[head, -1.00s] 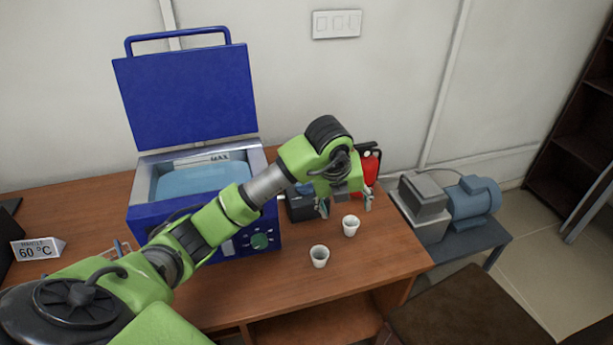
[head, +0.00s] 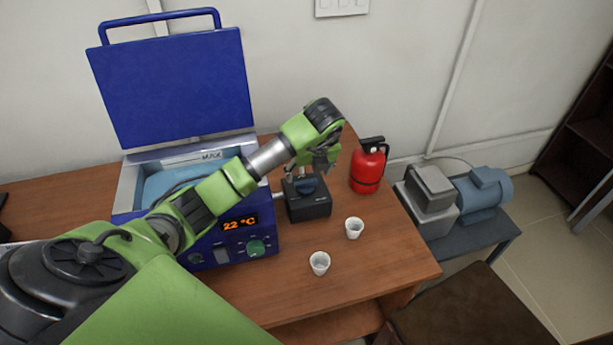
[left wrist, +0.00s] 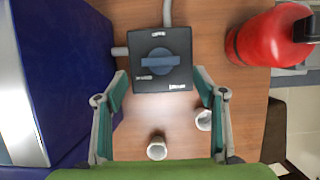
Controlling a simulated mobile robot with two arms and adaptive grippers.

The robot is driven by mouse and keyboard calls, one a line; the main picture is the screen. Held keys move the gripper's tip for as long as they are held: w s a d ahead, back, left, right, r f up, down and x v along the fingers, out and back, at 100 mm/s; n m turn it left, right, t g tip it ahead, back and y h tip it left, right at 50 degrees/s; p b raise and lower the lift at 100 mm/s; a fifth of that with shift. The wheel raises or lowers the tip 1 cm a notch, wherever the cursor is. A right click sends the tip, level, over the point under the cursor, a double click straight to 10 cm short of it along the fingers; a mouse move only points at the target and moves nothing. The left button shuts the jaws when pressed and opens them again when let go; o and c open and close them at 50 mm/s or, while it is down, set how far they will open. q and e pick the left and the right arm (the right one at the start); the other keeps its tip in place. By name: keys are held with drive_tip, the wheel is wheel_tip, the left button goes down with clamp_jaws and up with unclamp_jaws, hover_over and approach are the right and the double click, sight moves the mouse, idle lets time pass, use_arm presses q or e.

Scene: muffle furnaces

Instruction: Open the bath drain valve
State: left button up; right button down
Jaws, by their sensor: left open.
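The drain valve is a dark box (head: 309,205) with a blue knob (head: 306,185) on top, beside the right side of the blue water bath (head: 235,238). In the left wrist view the box (left wrist: 178,78) shows from above, joined to pipes, with its blue bar knob (left wrist: 160,61) lying crosswise. My left gripper (head: 312,172) is above the valve. In the left wrist view its open fingers (left wrist: 159,82) lie either side of the box's near edge, with nothing between them gripped. My right gripper is not in view.
The bath's lid (head: 172,85) stands open, and its display (head: 240,223) reads 22 °C. Two white cups (head: 354,228) (head: 320,263) stand in front of the valve. A red extinguisher (head: 368,168) stands to its right. A grey-blue pump (head: 482,193) is beyond the table's right edge.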

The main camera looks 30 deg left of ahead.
sight(306, 181)
use_arm(q)
drive_tip(key=x, duration=0.4)
drive_tip(key=shift+w+a+f+p, duration=0.1)
drive_tip(key=shift+f+p, duration=0.2)
drive_tip(key=shift+p, duration=0.05)
drive_tip(key=shift+w+a+f, duration=0.1)
drive_tip(key=shift+f, duration=0.45)
drive_tip(key=shift+w+a+f, duration=0.1)
drive_tip(key=shift+a+f, duration=0.05)
drive_tip(key=shift+f, duration=0.05)
drive_tip(key=shift+c, duration=0.7)
drive_tip(key=c, duration=1)
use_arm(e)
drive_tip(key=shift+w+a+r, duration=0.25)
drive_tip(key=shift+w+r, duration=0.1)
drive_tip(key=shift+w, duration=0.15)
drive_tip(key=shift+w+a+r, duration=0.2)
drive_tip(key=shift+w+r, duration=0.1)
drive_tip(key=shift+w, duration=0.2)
